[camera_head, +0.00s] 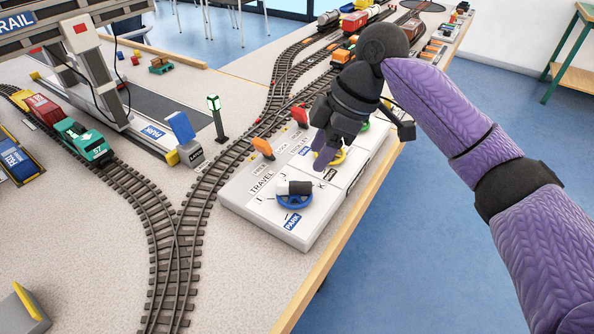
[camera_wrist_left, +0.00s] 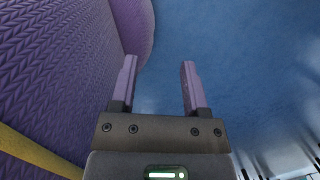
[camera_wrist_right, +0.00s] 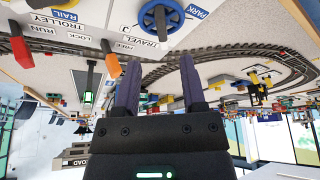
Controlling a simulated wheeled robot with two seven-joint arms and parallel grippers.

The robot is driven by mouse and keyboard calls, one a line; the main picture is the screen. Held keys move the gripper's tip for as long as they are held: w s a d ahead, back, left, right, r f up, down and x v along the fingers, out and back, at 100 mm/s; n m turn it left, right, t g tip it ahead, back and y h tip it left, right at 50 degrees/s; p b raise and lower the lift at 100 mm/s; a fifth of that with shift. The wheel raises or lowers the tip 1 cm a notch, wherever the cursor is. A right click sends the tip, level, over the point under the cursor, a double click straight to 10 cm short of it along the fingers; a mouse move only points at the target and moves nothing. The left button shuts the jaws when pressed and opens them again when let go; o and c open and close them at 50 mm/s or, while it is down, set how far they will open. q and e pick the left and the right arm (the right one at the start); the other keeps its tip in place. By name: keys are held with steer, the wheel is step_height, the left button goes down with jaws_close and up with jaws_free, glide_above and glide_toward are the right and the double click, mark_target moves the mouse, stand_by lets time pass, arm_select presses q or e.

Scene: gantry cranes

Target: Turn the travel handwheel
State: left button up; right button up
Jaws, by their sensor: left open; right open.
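The travel handwheel (camera_head: 293,202) is a blue spoked wheel with a black and white knob on top. It sits at the near end of a white control panel (camera_head: 232,193), by the TRAVEL and PARK labels. It also shows at the top of the right wrist view (camera_wrist_right: 160,16). My right gripper (camera_head: 322,160) hangs over the panel near the yellow handwheel (camera_head: 340,155), beyond the blue wheel. It is open, with nothing between its fingers (camera_wrist_right: 158,85), and apart from the blue wheel. My left gripper (camera_wrist_left: 158,85) is open and empty over blue floor, outside the head view.
An orange lever (camera_head: 263,147) and a red lever (camera_head: 299,116) stand on the panel's left side. A green wheel (camera_head: 364,126) lies farther back. Rail track (camera_head: 200,210) runs left of the panel. A green signal post (camera_head: 217,116) stands nearby. The table's wooden edge (camera_head: 330,250) is at right.

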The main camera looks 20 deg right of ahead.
mark_target(302, 183)
steer(key=b+x, duration=0.2)
steer(key=x, duration=0.4)
steer(key=shift+s+f+b, duration=0.1)
steer(key=shift+f+b, duration=0.3)
steer(key=shift+a+f, duration=0.25)
steer(key=shift+f, duration=0.1)
arm_select(q)
steer(key=s+f, duration=0.1)
steer(key=f, duration=0.1)
steer(key=s+f, duration=0.1)
steer(key=shift+s+f, duration=0.2)
steer(key=shift+f, duration=0.15)
steer(key=shift+w, duration=0.1)
arm_select(e)
steer(key=shift+c, duration=0.4)
steer(key=c, duration=0.5)
jaws_close()
arm_select(q)
steer(key=shift+w, duration=0.35)
arm_select(e)
steer(key=shift+r, duration=0.1)
